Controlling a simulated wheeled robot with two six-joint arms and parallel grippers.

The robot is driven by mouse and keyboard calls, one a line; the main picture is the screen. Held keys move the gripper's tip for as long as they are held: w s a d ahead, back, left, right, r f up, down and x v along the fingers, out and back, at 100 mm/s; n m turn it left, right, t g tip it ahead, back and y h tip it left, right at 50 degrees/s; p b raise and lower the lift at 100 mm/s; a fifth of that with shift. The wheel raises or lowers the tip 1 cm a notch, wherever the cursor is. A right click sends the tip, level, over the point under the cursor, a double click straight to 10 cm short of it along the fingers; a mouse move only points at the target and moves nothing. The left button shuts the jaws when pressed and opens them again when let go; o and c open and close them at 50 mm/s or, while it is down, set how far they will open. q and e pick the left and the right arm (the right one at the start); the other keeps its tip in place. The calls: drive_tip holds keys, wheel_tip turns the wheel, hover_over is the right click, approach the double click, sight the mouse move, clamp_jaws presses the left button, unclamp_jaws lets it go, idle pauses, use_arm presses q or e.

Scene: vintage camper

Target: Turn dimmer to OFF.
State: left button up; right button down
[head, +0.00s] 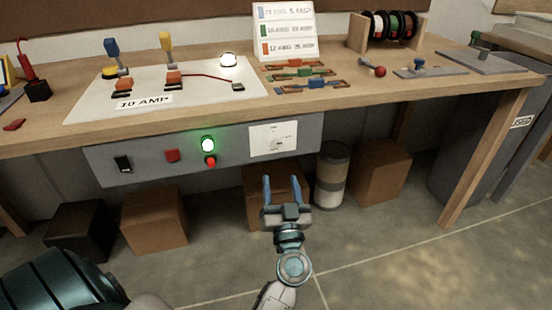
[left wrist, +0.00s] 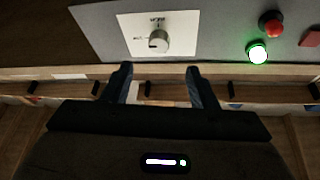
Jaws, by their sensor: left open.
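The dimmer is a small round knob (head: 275,145) on a white plate (head: 257,134), set in the grey panel under the bench top. In the left wrist view the knob (left wrist: 158,41) sits on its plate (left wrist: 184,28), just beyond my fingers. Its markings are too small to read surely, so its setting is unclear. My left gripper (head: 283,181) is open and empty, below and in front of the plate in the head view. In the left wrist view the gripper (left wrist: 158,70) has its fingers on either side of the knob's line, apart from it. My right gripper is not in view.
The panel (head: 232,140) also holds a lit green lamp (head: 208,144), a red button (head: 210,161), a red square (head: 172,155) and a black switch (head: 123,163). Boxes (head: 155,220) and a cylinder (head: 332,175) stand underneath.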

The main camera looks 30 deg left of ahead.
sight(275, 146)
use_arm(q)
drive_tip(key=x, duration=0.8)
drive_tip(key=shift+w+a+r, duration=0.1)
drive_tip(key=shift+w+a, duration=0.05)
drive_tip(key=shift+w, duration=0.2)
drive_tip(key=shift+w+a+r, duration=0.3)
drive_tip(key=shift+w+a, duration=0.15)
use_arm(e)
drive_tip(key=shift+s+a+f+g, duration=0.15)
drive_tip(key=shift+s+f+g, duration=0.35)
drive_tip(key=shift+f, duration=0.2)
